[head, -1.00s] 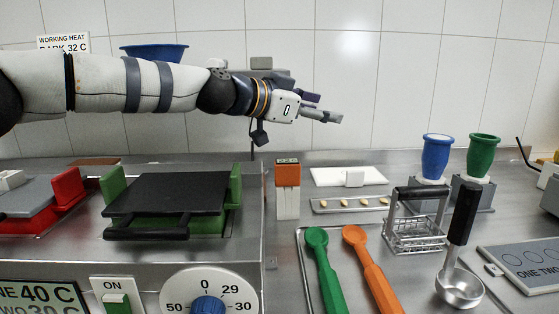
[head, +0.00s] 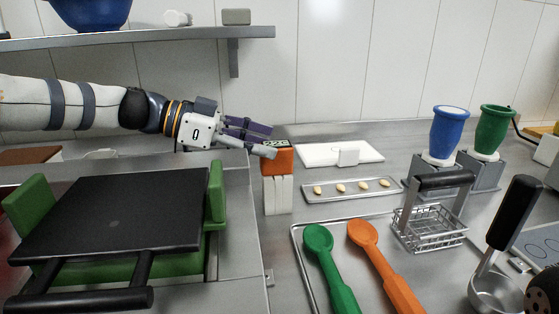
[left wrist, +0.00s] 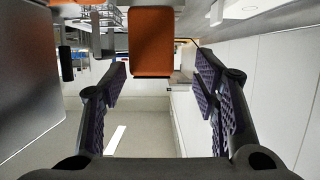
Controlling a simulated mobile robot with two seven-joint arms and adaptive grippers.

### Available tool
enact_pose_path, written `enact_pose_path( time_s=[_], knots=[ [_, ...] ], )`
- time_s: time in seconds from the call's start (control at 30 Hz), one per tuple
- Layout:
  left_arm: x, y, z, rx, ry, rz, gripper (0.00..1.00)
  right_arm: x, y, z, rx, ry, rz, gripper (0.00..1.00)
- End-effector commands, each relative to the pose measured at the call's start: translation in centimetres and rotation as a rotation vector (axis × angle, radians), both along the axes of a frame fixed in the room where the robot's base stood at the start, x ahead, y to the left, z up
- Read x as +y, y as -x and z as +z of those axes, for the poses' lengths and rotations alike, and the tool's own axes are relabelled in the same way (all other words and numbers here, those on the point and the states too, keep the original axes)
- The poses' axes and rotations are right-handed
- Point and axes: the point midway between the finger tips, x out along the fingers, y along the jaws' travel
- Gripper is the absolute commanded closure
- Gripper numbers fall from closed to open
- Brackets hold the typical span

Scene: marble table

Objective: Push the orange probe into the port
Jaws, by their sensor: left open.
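The orange probe (head: 278,163) is a block with a small display on top, standing upright in a white base (head: 278,195) on the steel table. It is just right of the raised unit's edge. My left gripper (head: 266,141) comes in from the left, with its fingertips at the top of the probe. In the left wrist view the probe (left wrist: 151,42) lies ahead, between the open fingers (left wrist: 160,82), with a gap on each side. I cannot make out a port.
A black griddle (head: 115,212) with green sides stands at the left. A shelf (head: 180,33) is above the arm. A tray of pale pieces (head: 350,189), green spoon (head: 330,265), orange spoon (head: 385,265), wire basket (head: 430,225) and ladle (head: 505,240) stand right of the probe.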

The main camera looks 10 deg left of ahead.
Motion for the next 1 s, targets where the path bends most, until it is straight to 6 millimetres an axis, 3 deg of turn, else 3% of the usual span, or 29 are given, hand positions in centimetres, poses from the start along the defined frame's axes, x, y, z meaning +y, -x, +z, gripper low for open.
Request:
enact_pose_path(
  time_s=[0.33,0.63,0.87,1.0],
  knots=[
    [-5.3,-1.4,-2.2,0.004,-0.002,-0.001,0.45,0.0,1.1,-1.3,0.037,0.001,-0.001,0.60],
    [-6.0,-1.7,-2.0,-0.003,-0.001,0.002,0.45,0.0,1.2,-1.3,0.039,0.002,-0.001,0.60],
    [-6.0,-1.7,-2.0,-0.002,-0.001,0.002,0.97,0.0,1.2,-1.3,0.039,0.002,-0.001,0.60],
    [-5.9,-1.7,-2.0,-0.002,-0.001,0.002,0.99,0.0,1.2,-1.3,0.039,0.002,-0.001,0.60]
  ],
)
